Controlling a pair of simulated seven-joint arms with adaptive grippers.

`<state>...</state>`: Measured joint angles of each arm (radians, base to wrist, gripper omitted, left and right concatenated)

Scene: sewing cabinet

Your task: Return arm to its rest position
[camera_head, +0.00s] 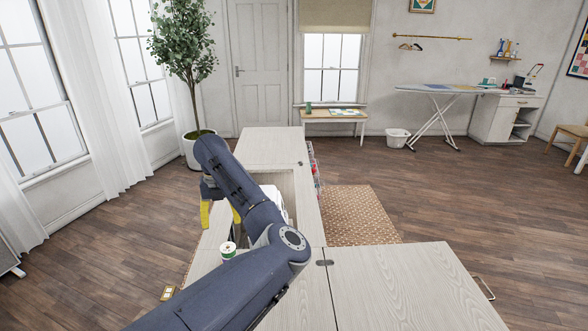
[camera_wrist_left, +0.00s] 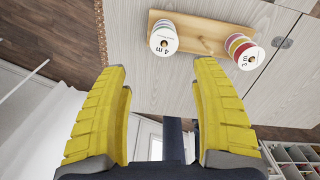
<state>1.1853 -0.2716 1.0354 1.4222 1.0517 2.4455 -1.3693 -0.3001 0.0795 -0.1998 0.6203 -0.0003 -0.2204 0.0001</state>
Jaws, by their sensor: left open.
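My left arm reaches in from the bottom of the head view over the pale wooden cabinet (camera_head: 390,285). My left gripper (camera_head: 220,218) has yellow fingers, points down over the cabinet's left side and is partly hidden by my arm. In the left wrist view the gripper (camera_wrist_left: 160,70) is open, with nothing between its fingers. Beyond the fingertips in that view is a wooden holder (camera_wrist_left: 205,42) with a roll marked "4 m" (camera_wrist_left: 164,38) at one end and rolls marked "3 m" (camera_wrist_left: 249,58) at the other. My right gripper is not in view.
A white-and-green roll (camera_head: 228,250) stands on the cabinet near my left gripper. An opening with a white object (camera_head: 272,198) lies partly behind my arm. The cabinet's right leaf is bare. A potted tree (camera_head: 188,50) and ironing board (camera_head: 438,88) stand farther back.

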